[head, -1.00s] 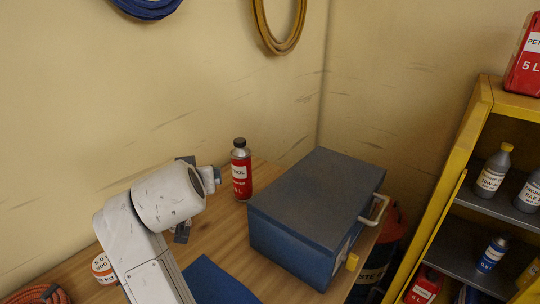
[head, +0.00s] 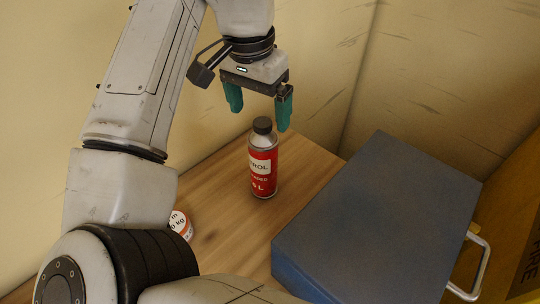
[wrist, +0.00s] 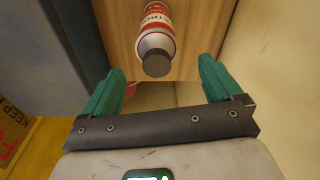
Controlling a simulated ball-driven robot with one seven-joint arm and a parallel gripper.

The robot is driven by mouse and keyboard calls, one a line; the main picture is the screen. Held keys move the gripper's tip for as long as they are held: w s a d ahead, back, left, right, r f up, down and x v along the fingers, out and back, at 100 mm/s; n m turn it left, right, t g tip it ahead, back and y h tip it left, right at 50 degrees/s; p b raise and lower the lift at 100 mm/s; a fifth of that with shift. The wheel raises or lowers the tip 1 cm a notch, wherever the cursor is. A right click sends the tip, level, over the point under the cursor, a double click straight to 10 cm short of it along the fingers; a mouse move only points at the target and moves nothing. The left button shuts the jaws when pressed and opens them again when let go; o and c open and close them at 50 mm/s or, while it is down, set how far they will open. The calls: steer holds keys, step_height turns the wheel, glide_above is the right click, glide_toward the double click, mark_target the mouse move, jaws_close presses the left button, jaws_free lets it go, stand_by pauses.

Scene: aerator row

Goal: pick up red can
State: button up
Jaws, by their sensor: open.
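A red can (head: 263,170) with a white label band, grey shoulder and black cap stands upright on the wooden table, left of the blue box. My gripper (head: 259,112) has teal fingers, is open and empty, and hangs above the can, apart from it. In the wrist view the red can (wrist: 156,32) shows with its black cap toward the gripper, beyond the fingertips and centred between them. My gripper also shows in the wrist view (wrist: 158,66) with its fingers spread.
A large blue box (head: 380,230) with a pale handle stands on the wooden table (head: 225,205) close right of the can. A white and orange tub (head: 180,225) is partly hidden behind my arm. Walls (head: 325,60) rise behind. Bare wood lies left of the can.

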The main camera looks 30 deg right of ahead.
mark_target(260, 121)
steer(key=f, duration=0.3)
steer(key=shift+w+d+f, duration=0.1)
steer(key=shift+d, duration=0.1)
steer(key=shift+d+f+p, duration=0.15)
steer(key=shift+f+p, duration=0.15)
steer(key=shift+f, duration=2.45)
steer(key=c, duration=1.5)
steer(key=shift+r, duration=0.1)
